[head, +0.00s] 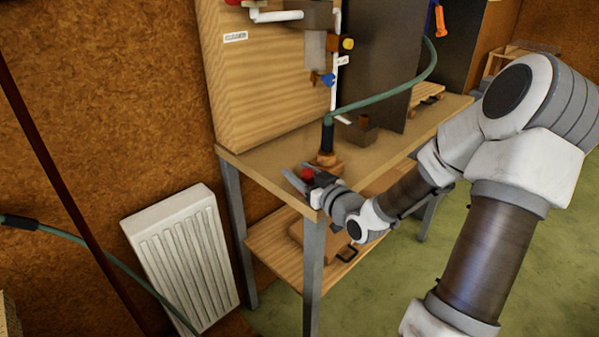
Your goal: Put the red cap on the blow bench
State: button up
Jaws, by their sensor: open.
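The small red cap (307,174) shows at the near left corner of the blow bench (258,158), a wood-topped table with grey legs. My gripper (297,181) is at that same corner, its fingers spread and pointing left. The cap appears between or just behind the open fingers. I cannot tell whether the cap touches the bench top or the fingers. The gripper hides part of the cap's lower side and the corner under it.
A black-handled tool on a wooden block (325,158) stands just behind the gripper, with a green hose (385,97) running from it. An upright wooden panel (265,75) carries white pipes and valves. A white radiator (185,255) is at left. A lower shelf (275,250) holds a board.

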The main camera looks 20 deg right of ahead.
jog(key=s, duration=0.3)
jog(key=s+d+p, duration=0.1)
jog(key=s, duration=0.5)
jog(key=shift+s+d+r+p, duration=0.1)
jog(key=shift+d+r+p, duration=0.2)
jog(key=shift+r, duration=0.1)
jog(key=shift+r+p, duration=0.35)
jog(key=shift+p, duration=0.5)
jog(key=shift+d+p, duration=0.2)
jog(key=shift+p, duration=0.3)
jog(key=shift+s+f+p, duration=0.15)
jog(key=shift+s+p, duration=0.5)
jog(key=shift+p, duration=1.55)
jog(key=shift+s+f+p, duration=0.15)
jog(key=shift+s+p, duration=0.45)
jog(key=shift+p, duration=1.55)
